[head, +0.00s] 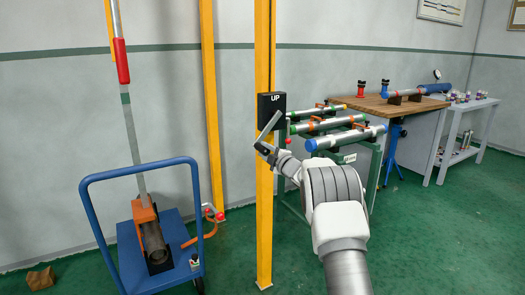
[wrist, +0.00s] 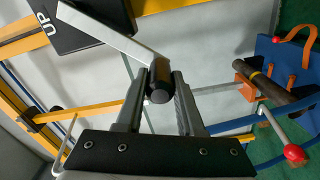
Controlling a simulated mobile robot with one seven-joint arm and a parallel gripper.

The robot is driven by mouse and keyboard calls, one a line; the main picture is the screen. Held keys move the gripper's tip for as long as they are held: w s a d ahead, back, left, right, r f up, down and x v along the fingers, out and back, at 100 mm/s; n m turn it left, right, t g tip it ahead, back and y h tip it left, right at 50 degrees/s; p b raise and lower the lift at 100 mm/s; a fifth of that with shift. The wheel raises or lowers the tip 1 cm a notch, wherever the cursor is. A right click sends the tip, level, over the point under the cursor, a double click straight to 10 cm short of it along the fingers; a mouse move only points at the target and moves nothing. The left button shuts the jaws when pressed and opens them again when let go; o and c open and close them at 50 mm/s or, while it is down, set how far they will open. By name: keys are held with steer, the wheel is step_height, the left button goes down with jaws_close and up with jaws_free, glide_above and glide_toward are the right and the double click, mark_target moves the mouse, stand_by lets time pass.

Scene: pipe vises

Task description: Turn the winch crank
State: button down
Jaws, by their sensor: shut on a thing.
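The winch is a black box (head: 271,108) marked "UP", fixed on a yellow post in the head view. It also shows at the upper left of the wrist view (wrist: 90,22). A flat grey crank arm (wrist: 105,33) runs from the box to a dark round handle (wrist: 160,96). In the head view the crank arm (head: 268,127) slants down and left from the box. My gripper (wrist: 160,92) is shut on the crank handle, with one finger on each side of it. In the head view my gripper (head: 268,151) is at the crank's lower end.
A blue cart (head: 190,235) with an orange pipe tool (head: 147,220) stands to the left. A green rack (head: 345,165) of pipes is behind my arm on the right. A wooden bench (head: 395,106) and a grey table (head: 465,106) stand at the back right. Green floor is open at the right.

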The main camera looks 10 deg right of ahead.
steer(key=shift+d+f, duration=0.35)
steer(key=shift+f, duration=0.2)
steer(key=c, duration=0.7)
jaws_free()
steer(key=shift+o, duration=0.9)
steer(key=shift+w, duration=0.1)
steer(key=shift+r, duration=0.2)
steer(key=shift+a, duration=0.1)
steer(key=shift+v, duration=0.75)
steer(key=p+v, duration=0.2)
steer(key=v, duration=1.4)
